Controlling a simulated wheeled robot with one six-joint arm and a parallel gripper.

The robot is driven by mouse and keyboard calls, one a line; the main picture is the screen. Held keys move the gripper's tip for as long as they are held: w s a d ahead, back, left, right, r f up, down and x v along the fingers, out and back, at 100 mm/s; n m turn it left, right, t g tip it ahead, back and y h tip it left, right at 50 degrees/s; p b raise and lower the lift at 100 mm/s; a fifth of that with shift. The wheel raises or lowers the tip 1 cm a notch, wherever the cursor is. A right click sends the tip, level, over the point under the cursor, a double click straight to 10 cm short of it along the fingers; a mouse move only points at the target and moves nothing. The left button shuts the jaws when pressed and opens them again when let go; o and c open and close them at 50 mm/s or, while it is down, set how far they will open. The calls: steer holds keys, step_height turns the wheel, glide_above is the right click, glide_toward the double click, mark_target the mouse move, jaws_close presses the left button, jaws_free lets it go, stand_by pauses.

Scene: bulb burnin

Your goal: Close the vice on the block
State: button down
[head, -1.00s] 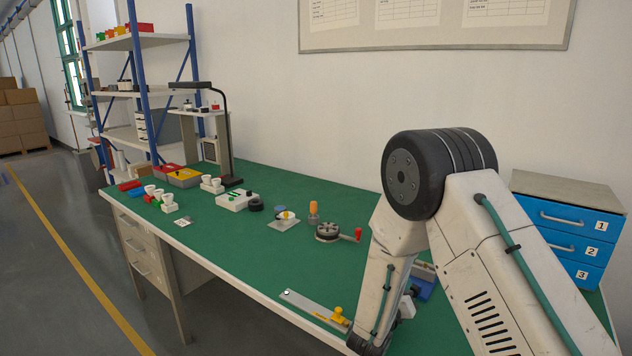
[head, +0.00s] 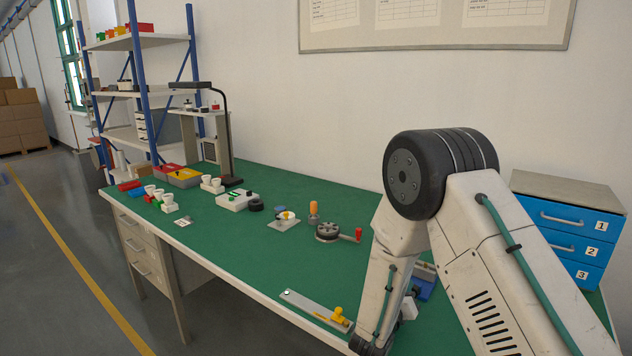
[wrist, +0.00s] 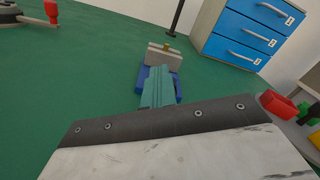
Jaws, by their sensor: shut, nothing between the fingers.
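The vice (head: 425,287) has a blue body and grey jaws. In the head view my arm partly covers it, at the right of the bench. In the wrist view the vice (wrist: 176,93) is at upper centre, with its pale grey jaw (wrist: 164,58) standing beyond my fingers. A small brass-coloured piece (wrist: 168,46) shows at the jaw's top; I cannot tell whether it is the block. My gripper (wrist: 158,72) has teal fingers, shut and empty, pointing at the vice and covering its near part. I cannot tell whether they touch it.
A blue drawer cabinet (head: 566,243) stands behind the vice. A thin dark rod (wrist: 178,14) rises behind the vice. A steel plate with a yellow clamp (head: 318,311) lies at the bench's front edge. A round device with a red-knobbed crank (head: 328,232) stands left of my arm.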

steer(key=shift+a+r, duration=0.15)
steer(key=shift+r, duration=0.15)
steer(key=shift+v, duration=2.95)
steer(key=shift+s+m, duration=0.45)
steer(key=shift+m, duration=0.75)
steer(key=m, duration=0.3)
steer(key=shift+s+d, duration=0.3)
steer(key=shift+w+d+m, duration=0.25)
steer(key=shift+w+m, duration=0.05)
steer(key=shift+x, duration=3.1)
steer(key=shift+f, duration=0.2)
